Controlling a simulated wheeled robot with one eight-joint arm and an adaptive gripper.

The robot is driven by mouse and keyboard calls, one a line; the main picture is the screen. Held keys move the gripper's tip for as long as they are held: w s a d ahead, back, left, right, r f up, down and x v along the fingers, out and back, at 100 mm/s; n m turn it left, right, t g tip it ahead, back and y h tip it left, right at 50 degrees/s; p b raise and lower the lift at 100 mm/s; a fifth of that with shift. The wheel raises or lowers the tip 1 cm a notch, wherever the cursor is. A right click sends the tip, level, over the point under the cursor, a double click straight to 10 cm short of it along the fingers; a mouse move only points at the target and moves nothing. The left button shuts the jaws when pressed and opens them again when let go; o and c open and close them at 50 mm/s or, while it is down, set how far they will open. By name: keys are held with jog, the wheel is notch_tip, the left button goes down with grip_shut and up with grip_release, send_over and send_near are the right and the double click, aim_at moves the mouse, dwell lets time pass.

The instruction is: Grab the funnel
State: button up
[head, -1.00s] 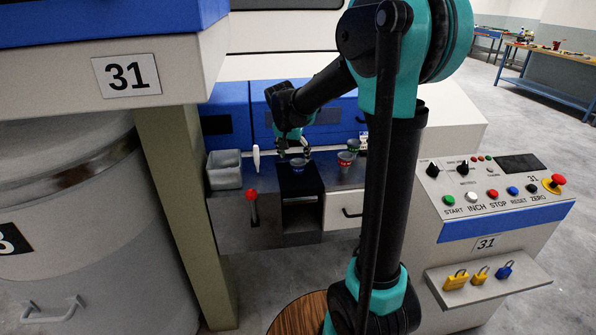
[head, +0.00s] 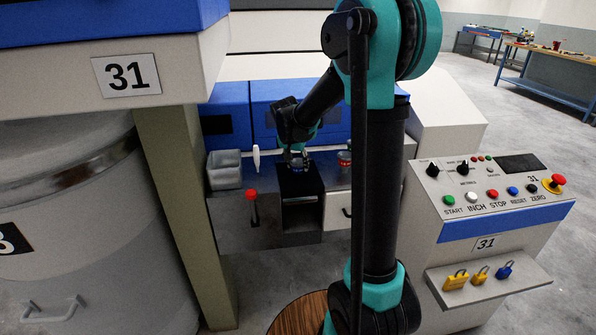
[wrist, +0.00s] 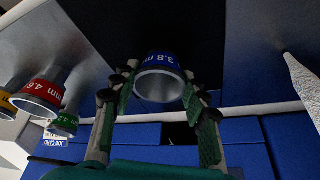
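A small funnel with a blue band marked 3.8 mm (wrist: 160,78) stands on the black block and shows between my fingers in the wrist view. In the head view this blue funnel (head: 297,167) is partly covered by my gripper (head: 296,158). My gripper (wrist: 158,90) is open, with one finger on each side of the funnel and little room between. Whether the fingers touch it is hard to tell. Other funnels stand at the left of the wrist view: a red one marked 4.8 mm (wrist: 42,90), a green one (wrist: 64,122) and a yellow one (wrist: 7,103).
In the head view a grey bin (head: 225,168) and a white upright tool (head: 256,158) stand left of the black block (head: 301,190). A red-knobbed lever (head: 251,196) is in front. Blue panels close off the back. The control console (head: 490,205) is at right.

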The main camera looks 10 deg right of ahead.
jog(key=c, duration=0.5)
jog(key=shift+r, duration=0.15)
